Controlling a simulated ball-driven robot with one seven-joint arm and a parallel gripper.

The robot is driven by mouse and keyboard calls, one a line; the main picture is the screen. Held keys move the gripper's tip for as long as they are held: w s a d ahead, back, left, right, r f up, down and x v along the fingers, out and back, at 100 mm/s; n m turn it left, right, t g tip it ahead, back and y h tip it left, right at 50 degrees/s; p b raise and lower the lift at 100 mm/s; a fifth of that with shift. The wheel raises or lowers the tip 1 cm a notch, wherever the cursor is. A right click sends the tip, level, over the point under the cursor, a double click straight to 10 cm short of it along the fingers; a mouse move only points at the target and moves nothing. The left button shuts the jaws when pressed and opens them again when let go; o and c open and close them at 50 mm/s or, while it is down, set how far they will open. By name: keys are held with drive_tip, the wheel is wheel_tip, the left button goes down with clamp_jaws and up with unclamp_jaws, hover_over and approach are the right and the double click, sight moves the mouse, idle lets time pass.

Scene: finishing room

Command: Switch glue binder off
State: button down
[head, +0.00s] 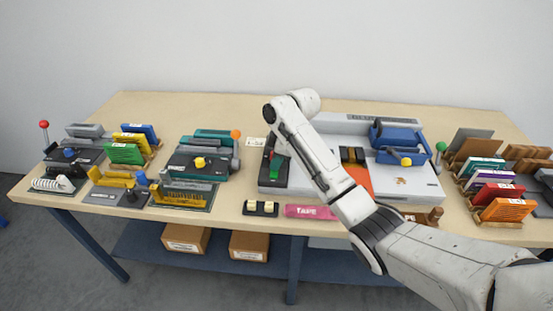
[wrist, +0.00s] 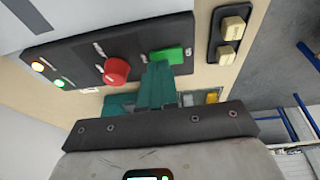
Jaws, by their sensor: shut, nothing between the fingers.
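The glue binder is the large white machine (head: 352,126) at the right middle of the bench. Its dark control panel (wrist: 85,48) fills the upper left of the wrist view. In the head view my arm partly hides the panel and gripper.
A black plate with two beige switches (wrist: 232,38) lies beside the panel; it also shows at the bench front (head: 262,208). A pink tape strip (head: 310,212) is to its right. Other binding machines (head: 205,160) stand left, colored book racks (head: 495,190) right.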

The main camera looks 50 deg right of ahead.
drive_tip(key=shift+w+d+f, duration=0.1)
drive_tip(key=shift+d+f, duration=0.05)
drive_tip(key=shift+f, duration=0.2)
drive_tip(key=shift+p, duration=0.4)
drive_tip(key=shift+s+a+r+p, duration=0.1)
drive_tip(key=shift+s+a+p, duration=0.4)
drive_tip(key=shift+a+p, duration=0.15)
